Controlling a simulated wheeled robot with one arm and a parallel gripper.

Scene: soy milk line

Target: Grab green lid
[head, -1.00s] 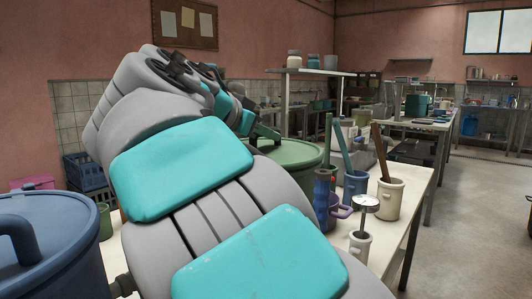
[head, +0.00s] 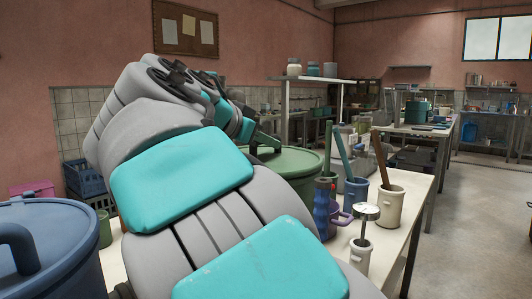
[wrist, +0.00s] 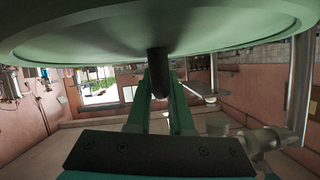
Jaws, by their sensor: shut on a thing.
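The green lid (wrist: 85,40) fills the top of the wrist view as a wide round disc with a raised rim. A dark, short knob (wrist: 158,66) stands out from its middle. My gripper (wrist: 159,85) has its two teal fingers closed on this knob. In the head view the green lid (head: 290,160) shows on the table behind my arm, and its left part is hidden by the arm.
A large blue drum (head: 60,255) is at the near left. Open floor lies right.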

